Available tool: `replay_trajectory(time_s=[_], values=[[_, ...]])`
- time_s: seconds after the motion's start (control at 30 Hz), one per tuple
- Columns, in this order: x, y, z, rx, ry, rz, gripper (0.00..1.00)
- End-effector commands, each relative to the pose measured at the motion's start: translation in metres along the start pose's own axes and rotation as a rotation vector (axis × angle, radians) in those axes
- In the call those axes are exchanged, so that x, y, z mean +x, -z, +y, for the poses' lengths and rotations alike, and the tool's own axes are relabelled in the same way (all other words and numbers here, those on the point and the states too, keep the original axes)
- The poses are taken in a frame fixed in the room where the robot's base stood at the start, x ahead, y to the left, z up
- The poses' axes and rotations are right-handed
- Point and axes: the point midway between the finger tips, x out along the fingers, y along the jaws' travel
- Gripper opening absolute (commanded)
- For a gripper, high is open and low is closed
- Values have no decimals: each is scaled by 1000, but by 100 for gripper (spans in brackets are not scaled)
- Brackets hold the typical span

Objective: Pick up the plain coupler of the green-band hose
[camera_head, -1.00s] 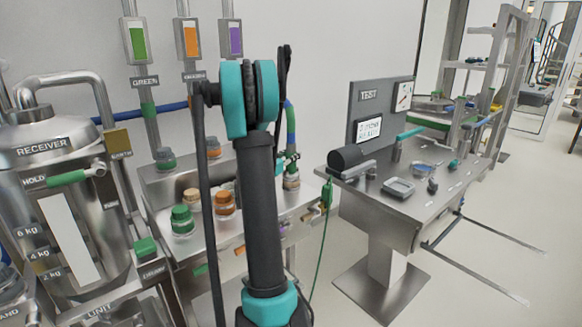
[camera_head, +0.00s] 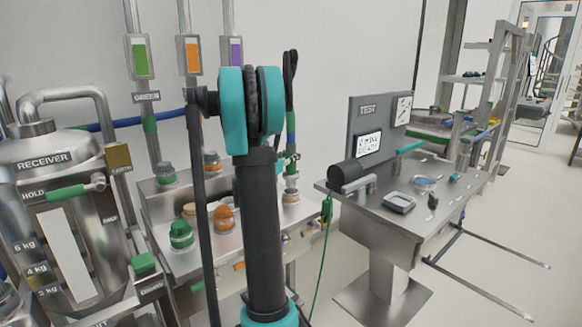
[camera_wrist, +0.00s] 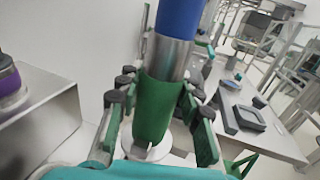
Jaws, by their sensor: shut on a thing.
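In the wrist view a blue hose (camera_wrist: 180,18) comes down into a steel collar (camera_wrist: 170,57) with a green band (camera_wrist: 155,105) below it. My gripper (camera_wrist: 160,120) has its dark green, black-padded fingers on both sides of this green-banded hose end and is shut on it. In the head view the hose (camera_head: 291,125) hangs roughly upright behind my arm, and my gripper (camera_head: 289,160) is partly hidden there. A pale round part (camera_wrist: 163,147) shows under the band; whether it touches the hose end is unclear.
A steel bench with green-capped (camera_head: 181,235) and orange-capped (camera_head: 225,219) fittings stands left of my arm. The receiver tank (camera_head: 50,170) is at far left.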

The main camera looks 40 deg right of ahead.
Motion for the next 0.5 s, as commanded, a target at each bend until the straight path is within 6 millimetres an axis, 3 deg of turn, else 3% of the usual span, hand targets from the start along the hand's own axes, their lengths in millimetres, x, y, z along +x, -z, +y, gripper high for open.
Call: replay_trajectory(time_s=[0.2,0.5], values=[[-1,-61,-1,0,0,0,0],[0,-120,0,0,0,0,0]])
